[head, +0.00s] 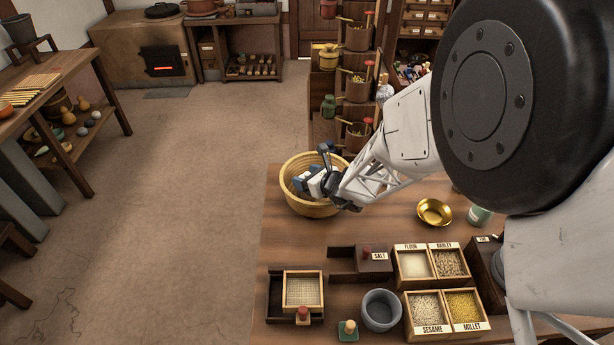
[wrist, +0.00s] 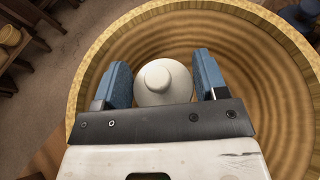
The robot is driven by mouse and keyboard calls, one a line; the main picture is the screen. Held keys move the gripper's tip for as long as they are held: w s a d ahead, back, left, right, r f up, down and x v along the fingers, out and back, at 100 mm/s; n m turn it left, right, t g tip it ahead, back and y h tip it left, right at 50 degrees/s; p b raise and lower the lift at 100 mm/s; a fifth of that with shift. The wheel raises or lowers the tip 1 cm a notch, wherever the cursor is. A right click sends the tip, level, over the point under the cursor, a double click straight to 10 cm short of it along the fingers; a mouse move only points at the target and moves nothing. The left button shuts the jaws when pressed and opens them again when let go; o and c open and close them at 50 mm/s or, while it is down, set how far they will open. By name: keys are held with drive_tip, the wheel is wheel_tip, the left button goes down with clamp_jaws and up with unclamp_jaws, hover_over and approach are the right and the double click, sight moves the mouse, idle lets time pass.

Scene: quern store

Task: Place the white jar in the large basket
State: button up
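The large basket (head: 289,197) is a round, pale woven bowl at the table's far left corner; its ringed inside fills much of the wrist view (wrist: 240,45). The white jar (wrist: 164,82) shows from above in the wrist view, round with a small lid knob, over the basket's interior. My gripper (wrist: 163,80) has its blue fingers on either side of the jar, with narrow gaps showing. In the head view my gripper (head: 308,177) is down inside the basket's rim and mostly hides the jar. Whether the jar touches the basket floor is hidden.
A brass bowl (head: 434,212) and a pale green jar (head: 479,216) stand to the right. Grain boxes (head: 437,290), a grey bowl (head: 381,310) and a sieve tray (head: 303,290) fill the table's near side. A tiered shelf (head: 329,131) rises behind the basket.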

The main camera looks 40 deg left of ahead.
drive_tip(key=o, duration=0.4)
drive_tip(key=shift+r, duration=0.15)
drive_tip(key=v, duration=1.2)
drive_tip(key=shift+d, duration=0.1)
idle(0.9)
